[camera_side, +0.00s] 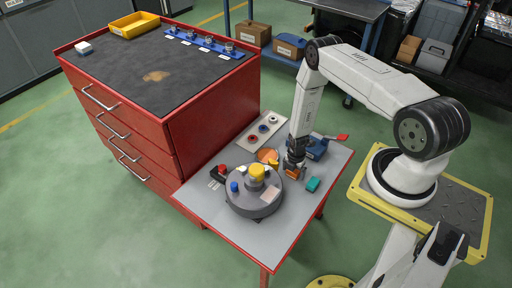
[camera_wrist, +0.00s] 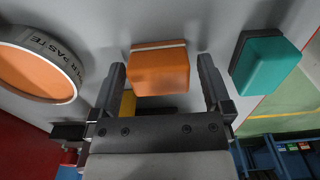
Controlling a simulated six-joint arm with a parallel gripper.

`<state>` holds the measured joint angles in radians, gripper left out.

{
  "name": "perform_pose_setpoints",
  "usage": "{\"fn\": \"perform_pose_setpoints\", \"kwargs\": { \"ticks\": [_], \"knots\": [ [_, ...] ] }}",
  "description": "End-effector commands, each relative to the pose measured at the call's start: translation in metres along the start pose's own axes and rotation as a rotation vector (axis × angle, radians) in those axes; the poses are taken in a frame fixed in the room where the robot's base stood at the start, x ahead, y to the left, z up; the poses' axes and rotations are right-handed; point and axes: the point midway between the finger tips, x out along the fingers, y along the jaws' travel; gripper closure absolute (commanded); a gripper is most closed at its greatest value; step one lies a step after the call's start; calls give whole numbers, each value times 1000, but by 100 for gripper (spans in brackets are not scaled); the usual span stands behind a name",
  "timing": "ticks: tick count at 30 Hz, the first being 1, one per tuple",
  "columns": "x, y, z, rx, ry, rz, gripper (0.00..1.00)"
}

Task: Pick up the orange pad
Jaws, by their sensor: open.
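The orange pad (camera_wrist: 158,72) is a small block with a pale strip along its far edge, on the grey worktop. In the wrist view it lies between the two fingers of my gripper (camera_wrist: 161,66), with a gap showing on each side. In the side view the pad (camera_side: 292,174) is at the tips of my downward-pointing gripper (camera_side: 294,164), which partly hides it. My gripper is open. I cannot tell exactly how far its fingertips are above the worktop.
A teal block (camera_wrist: 265,65) lies right of the pad. A round paste tin (camera_wrist: 38,98) is at left. A grey round turntable (camera_side: 250,204), a blue box (camera_side: 315,150) and a part tray (camera_side: 262,131) share the worktop (camera_side: 250,234). A red cabinet (camera_side: 215,115) stands behind.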

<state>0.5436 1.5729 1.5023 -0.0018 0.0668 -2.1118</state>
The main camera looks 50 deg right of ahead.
Motion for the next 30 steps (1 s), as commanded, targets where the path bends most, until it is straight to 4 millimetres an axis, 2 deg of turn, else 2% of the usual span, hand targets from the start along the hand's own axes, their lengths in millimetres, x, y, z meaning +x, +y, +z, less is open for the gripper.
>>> {"fn": "perform_pose_setpoints", "kwargs": {
  "ticks": [13,21,22,23,30],
  "knots": [
    [0,0,0,0,0,0,0],
    [0,0,0,0,0,0,85],
    [0,0,0,0,0,1,85],
    [0,0,0,0,0,1,94],
    [-1,0,0,0,0,1,94]
  ]
}}
